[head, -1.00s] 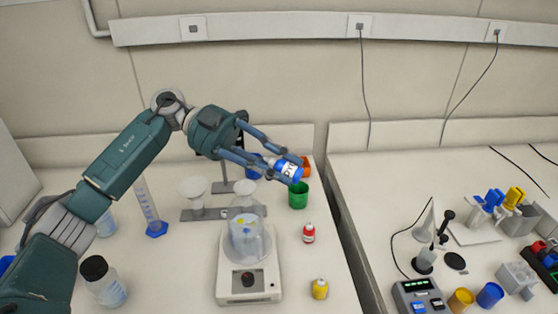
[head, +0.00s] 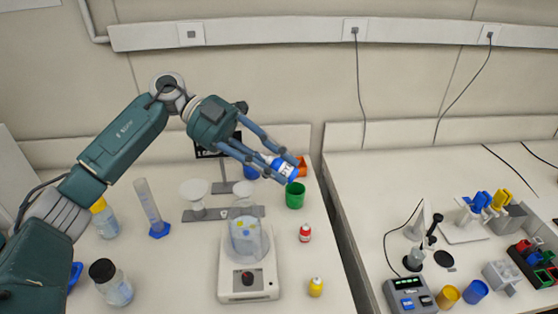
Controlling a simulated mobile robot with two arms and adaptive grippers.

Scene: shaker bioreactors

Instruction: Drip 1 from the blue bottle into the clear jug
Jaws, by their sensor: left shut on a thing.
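My left gripper (head: 276,156) is shut on the blue bottle (head: 283,168), a small blue bottle with a white label. It holds the bottle tilted in the air, and in the picture the bottle shows just above the green cup. The clear jug (head: 246,246) stands on the white stirrer plate (head: 247,284), to the left of and nearer than the bottle. Yellow and blue marks show in or on the jug. The bottle is apart from the jug. My right gripper is not in view.
A green cup (head: 295,196), a red bottle (head: 305,233) and a yellow bottle (head: 316,287) stand right of the jug. A balance (head: 222,214), a measuring cylinder (head: 149,208) and a black-capped bottle (head: 113,284) stand left. A gap separates this bench from the right one.

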